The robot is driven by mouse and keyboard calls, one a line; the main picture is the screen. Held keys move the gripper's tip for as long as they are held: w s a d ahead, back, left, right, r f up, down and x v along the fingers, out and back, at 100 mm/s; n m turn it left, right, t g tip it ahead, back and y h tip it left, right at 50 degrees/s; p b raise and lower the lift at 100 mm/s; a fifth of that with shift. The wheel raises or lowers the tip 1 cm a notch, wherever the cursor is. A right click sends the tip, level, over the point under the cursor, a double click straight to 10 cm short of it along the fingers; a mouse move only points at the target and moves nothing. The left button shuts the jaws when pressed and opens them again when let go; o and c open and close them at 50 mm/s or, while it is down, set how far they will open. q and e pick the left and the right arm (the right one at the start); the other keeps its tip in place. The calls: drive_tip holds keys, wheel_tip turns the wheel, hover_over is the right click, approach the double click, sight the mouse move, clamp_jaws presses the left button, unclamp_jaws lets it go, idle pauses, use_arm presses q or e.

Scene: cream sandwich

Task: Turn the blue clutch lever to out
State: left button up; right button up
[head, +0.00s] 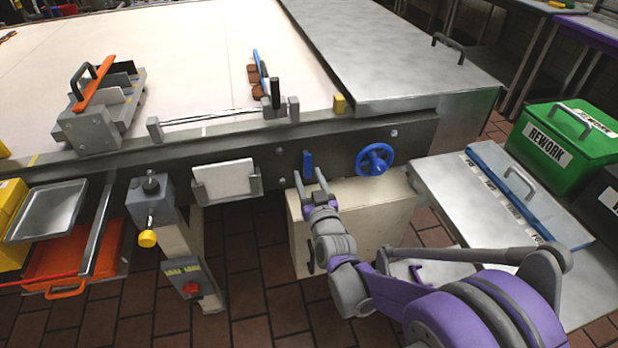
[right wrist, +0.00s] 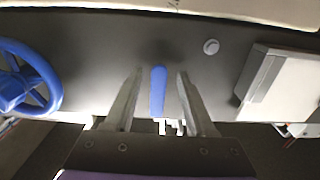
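The blue clutch lever (head: 308,162) sticks up on the dark front panel of the machine, left of the blue handwheel. In the right wrist view the lever (right wrist: 158,90) lies between the two fingers of my right gripper (right wrist: 158,88), with a gap on each side. My right gripper (head: 310,177) is open just in front of the panel, its fingers on either side of the lever's lower part. No finger visibly presses on the lever. Markings for the lever's positions are not readable. My left gripper is not in view.
The blue handwheel (head: 374,159) is close on the right of the lever. A white card in a holder (head: 226,180) is on the left. A cream box (head: 372,222) stands below the panel. A grey control post with a yellow knob (head: 148,238) stands farther left.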

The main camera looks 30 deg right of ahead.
drive_tip(key=v, duration=1.1)
drive_tip(key=shift+p, duration=0.45)
drive_tip(key=shift+w, duration=0.1)
